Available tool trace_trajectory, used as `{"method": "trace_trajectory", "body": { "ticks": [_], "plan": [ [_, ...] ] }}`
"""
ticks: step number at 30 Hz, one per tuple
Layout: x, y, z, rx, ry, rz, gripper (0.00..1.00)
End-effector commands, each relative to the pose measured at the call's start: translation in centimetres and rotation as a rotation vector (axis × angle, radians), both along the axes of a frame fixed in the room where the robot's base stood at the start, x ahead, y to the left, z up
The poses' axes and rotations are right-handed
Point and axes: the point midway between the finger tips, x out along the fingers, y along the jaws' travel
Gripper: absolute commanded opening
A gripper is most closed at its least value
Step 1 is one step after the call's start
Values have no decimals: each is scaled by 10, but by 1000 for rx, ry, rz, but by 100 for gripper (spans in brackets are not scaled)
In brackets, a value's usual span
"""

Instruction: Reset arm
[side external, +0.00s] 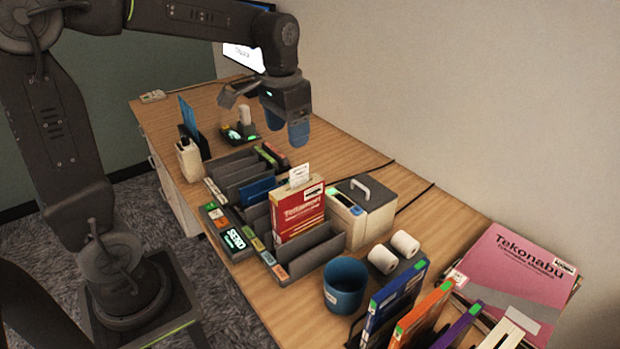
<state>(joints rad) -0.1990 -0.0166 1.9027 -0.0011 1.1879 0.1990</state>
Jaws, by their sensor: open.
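My gripper (287,124) hangs in the air above the far half of the wooden desk. Its dark body points down and its two blue fingertips are apart, with nothing seen between them. My arm reaches in from the left at the top of the view. Below the gripper and nearer the camera stands a dark sorter (296,259) with several slots. A red box (298,212) stands upright in it, with a white card (299,174) showing above its top. A blue item (257,190) sits in another slot.
A grey box with a handle (368,203) stands right of the sorter. Nearer are two white rolls (405,243), a blue cup (345,283) and upright coloured folders (420,314). A pink book (519,265) lies at right. The wall bounds the desk's right side.

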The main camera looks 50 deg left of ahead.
Motion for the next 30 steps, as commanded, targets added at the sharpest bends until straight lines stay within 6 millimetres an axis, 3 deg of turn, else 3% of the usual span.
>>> {"method": "trace_trajectory", "body": {
  "ticks": [6, 12, 15, 20, 30],
  "plan": [
    [-66, -38, 16, 16, -182, -7, 70],
    [-118, -60, 8, 5, -333, -6, 70],
    [-134, -66, 3, -4, -385, -5, 70],
    [-146, -69, -3, -12, -424, -5, 70],
    [-147, -70, -4, -12, -426, -4, 70]
  ]
}}
